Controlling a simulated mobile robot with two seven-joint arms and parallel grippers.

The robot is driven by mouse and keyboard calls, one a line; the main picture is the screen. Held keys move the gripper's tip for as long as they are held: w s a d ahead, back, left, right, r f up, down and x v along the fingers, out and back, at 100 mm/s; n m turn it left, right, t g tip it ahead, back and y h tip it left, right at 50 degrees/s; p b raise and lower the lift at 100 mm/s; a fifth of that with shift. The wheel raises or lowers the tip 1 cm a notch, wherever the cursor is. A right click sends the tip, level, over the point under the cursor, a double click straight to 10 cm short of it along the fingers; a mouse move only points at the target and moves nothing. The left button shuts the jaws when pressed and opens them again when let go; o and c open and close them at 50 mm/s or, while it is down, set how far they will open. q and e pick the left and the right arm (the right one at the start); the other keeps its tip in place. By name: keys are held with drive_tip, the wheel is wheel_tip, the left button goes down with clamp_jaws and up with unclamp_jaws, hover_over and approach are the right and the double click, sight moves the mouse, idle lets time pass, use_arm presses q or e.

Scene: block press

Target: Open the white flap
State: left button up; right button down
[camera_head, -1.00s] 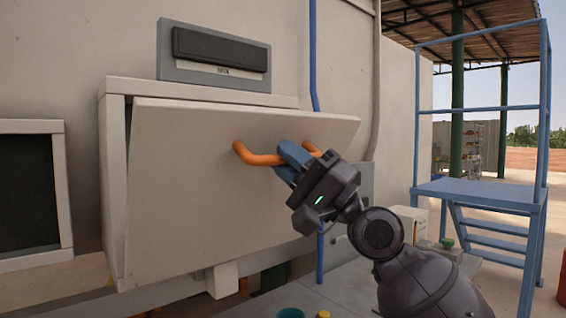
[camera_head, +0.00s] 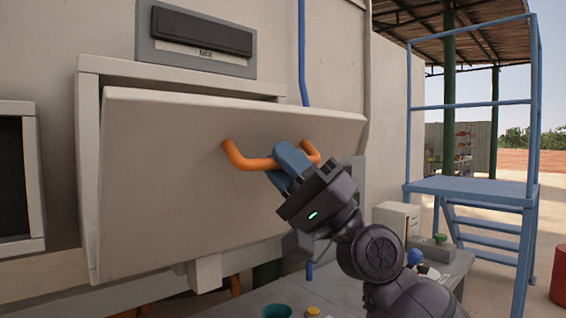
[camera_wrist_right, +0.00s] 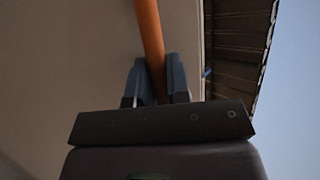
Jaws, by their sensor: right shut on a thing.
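The white flap (camera_head: 180,190) is tilted out at its top from the white box frame (camera_head: 88,150), with a dark gap along its upper edge. An orange bar handle (camera_head: 240,158) is fixed on its upper part. My right gripper (camera_head: 287,165) is shut on the handle, right of its middle. In the right wrist view the orange handle (camera_wrist_right: 150,40) runs between the two blue fingers (camera_wrist_right: 157,80). My left gripper is not in the frames.
A grey panel with a black label strip (camera_head: 200,30) is on the wall above the flap. A low table (camera_head: 350,292) with a teal cup (camera_head: 277,311) and small items stands below right. Blue steps and railing (camera_head: 470,190) stand at right. A dark-fronted white unit (camera_head: 20,180) is at left.

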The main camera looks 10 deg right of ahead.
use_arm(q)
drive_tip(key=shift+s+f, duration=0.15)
use_arm(e)
drive_tip(key=shift+s+f, duration=0.1)
drive_tip(key=shift+f, duration=0.05)
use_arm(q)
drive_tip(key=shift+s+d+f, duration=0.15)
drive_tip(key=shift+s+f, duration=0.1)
use_arm(e)
drive_tip(key=shift+s+d+f, duration=0.1)
drive_tip(key=shift+d+f, duration=0.05)
drive_tip(key=shift+f, duration=0.05)
